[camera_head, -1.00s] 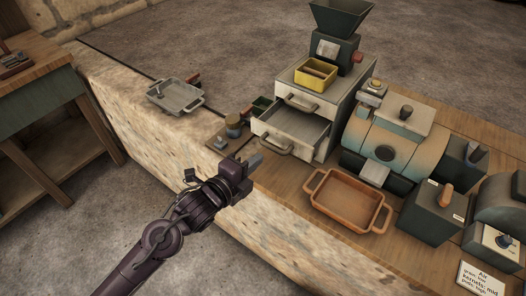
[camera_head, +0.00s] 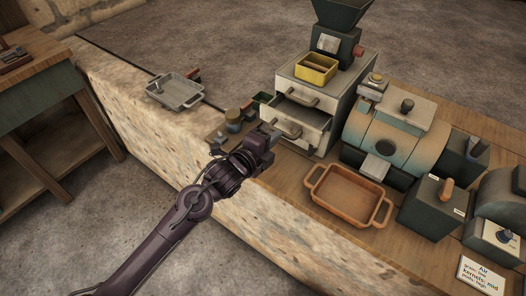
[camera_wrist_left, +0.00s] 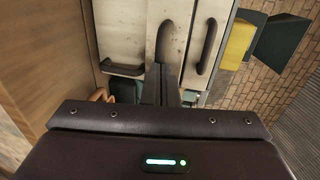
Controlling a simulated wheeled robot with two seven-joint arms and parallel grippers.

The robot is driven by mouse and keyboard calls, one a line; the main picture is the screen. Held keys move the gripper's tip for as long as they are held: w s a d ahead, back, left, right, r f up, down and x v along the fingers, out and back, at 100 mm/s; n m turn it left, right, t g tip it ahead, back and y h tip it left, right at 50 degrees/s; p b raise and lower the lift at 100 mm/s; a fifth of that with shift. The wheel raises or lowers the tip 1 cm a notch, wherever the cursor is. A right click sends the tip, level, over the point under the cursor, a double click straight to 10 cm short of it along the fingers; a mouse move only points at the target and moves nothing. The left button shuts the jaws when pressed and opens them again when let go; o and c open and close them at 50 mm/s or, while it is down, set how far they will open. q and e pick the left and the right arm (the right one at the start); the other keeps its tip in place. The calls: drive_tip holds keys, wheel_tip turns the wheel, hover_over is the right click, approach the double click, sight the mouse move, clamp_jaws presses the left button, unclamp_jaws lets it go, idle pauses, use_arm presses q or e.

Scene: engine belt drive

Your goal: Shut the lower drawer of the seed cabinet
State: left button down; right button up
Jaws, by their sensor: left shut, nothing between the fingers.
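The seed cabinet (camera_head: 340,98) is a pale box with dark-handled drawers. Its upper drawer (camera_head: 306,91) looks shut. The lower drawer (camera_head: 308,131) is pulled out part way, with a dark gap showing above its front. My left gripper (camera_head: 272,132) is shut and empty, its fingertips at the left part of the lower drawer front, close to the handle (camera_head: 288,130). In the left wrist view the shut fingers (camera_wrist_left: 165,90) point at a pale drawer front with a curved handle (camera_wrist_left: 164,40); they look close to or touching it. My right gripper is not in view.
A yellow bin (camera_head: 316,69) sits on the cabinet. An orange tray (camera_head: 347,196) stands in front right, beside a teal machine (camera_head: 394,135). Small jars (camera_head: 233,121) stand left of the drawer. A grey tray (camera_head: 175,91) lies further left on the stone wall.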

sight(288, 121)
use_arm(q)
drive_tip(key=b+x, duration=0.1)
drive_tip(key=x, duration=0.4)
drive_tip(key=r+b+x, duration=0.1)
drive_tip(key=x, duration=0.1)
drive_tip(key=shift+w+d+b, duration=0.2)
drive_tip(key=shift+w+b, duration=0.05)
drive_tip(key=shift+b, duration=0.1)
drive_tip(key=shift+w+r, duration=0.1)
drive_tip(key=shift+r, duration=0.35)
drive_tip(key=shift+r, duration=0.1)
